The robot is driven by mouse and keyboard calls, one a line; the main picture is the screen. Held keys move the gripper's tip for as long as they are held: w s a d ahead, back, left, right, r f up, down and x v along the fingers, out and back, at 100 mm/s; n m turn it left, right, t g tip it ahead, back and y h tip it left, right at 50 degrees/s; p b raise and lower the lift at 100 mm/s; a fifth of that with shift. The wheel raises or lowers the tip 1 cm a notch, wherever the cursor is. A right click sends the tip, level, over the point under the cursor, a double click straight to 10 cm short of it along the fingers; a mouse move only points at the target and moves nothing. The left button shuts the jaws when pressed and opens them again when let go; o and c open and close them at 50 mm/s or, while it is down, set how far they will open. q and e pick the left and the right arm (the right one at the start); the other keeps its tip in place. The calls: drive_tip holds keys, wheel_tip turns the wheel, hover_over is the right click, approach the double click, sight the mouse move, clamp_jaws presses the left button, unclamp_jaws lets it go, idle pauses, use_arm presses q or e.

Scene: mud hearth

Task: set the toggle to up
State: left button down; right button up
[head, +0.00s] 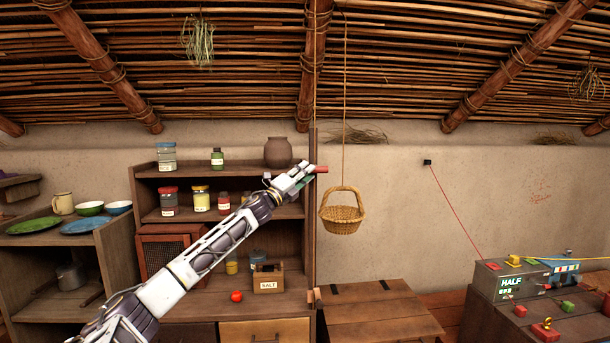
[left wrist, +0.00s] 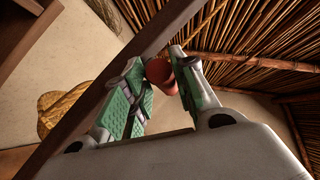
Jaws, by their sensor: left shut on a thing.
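My left gripper (head: 300,180) reaches up in front of the shelf, beside the dark upright post (head: 312,230). Its fingers are shut on a red round-ended piece (head: 321,169), whose tip sticks out past them to the right. In the left wrist view the same piece (left wrist: 160,72) sits between the fingertips (left wrist: 163,78), with the dark post (left wrist: 95,95) running diagonally close behind. The fingers hide part of the piece, and I cannot tell whether it is fixed to the post or is the toggle. My right gripper is not in view.
A wicker basket (head: 342,215) hangs on a rope just right of the gripper. The shelf (head: 146,205) behind the arm holds several jars and a salt box (head: 268,281). A device marked HALF (head: 511,283) stands on a chest at right. The wall between is mostly clear.

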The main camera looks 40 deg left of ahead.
use_arm(q)
drive_tip(key=c, duration=1.3)
unclamp_jaws()
drive_tip(key=shift+o, duration=0.2)
drive_tip(key=shift+f, duration=0.1)
drive_tip(key=shift+s+f, duration=0.15)
drive_tip(key=v, duration=1.1)
drive_tip(key=shift+s, duration=0.25)
drive_tip(key=shift+n, duration=0.4)
idle(0.6)
